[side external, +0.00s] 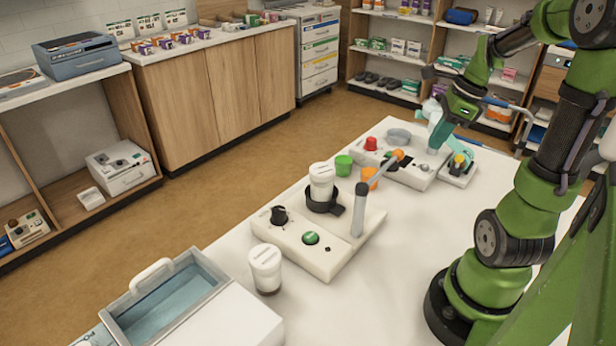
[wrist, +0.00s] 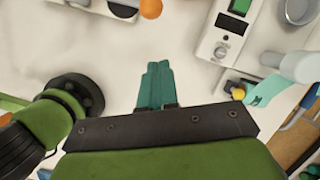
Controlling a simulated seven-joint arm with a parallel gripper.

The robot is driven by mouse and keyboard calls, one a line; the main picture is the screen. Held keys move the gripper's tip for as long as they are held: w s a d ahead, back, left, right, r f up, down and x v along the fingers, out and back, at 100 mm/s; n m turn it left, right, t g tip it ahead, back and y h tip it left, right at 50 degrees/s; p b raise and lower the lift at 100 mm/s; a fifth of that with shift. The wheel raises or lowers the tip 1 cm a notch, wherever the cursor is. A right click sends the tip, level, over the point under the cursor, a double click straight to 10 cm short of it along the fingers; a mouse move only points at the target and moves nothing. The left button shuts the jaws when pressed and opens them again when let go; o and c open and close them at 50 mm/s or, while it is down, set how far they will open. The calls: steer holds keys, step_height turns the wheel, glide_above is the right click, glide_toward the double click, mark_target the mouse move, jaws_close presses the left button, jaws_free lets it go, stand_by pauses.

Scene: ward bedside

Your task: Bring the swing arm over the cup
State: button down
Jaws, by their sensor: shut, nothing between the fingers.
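The white lidded cup (side external: 321,186) stands in a dark holder on the white base unit. My gripper (side external: 434,148) is shut and empty, above the table to the right of the ball. Its teal fingers also show in the wrist view (wrist: 157,66), apart from the ball.
A second white cup (side external: 265,268) stands in front of the base unit, near a blue-lined tray (side external: 170,296). The front right tabletop is clear.

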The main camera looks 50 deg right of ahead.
steer(key=shift+w+a+f, duration=0.35)
steer(key=shift+w+f, duration=0.05)
steer(key=shift+w, duration=0.3)
steer(key=shift+w+a+f, duration=0.3)
steer(key=shift+w+f, duration=0.1)
steer(key=shift+w, duration=0.25)
steer(key=shift+w+a+f, duration=0.35)
steer(key=shift+w+f, duration=0.05)
steer(key=shift+w, duration=0.3)
steer(key=w+a+n+g+y, duration=0.1)
steer(key=w+a+n+g, duration=0.1)
steer(key=w+a+n, duration=0.3)
steer(key=w+a+n+g+y, duration=0.1)
steer(key=w+a+n, duration=0.5)
steer(key=w+n, duration=0.4)
steer(key=shift+w+g, duration=0.4)
steer(key=shift+w, duration=1.85)
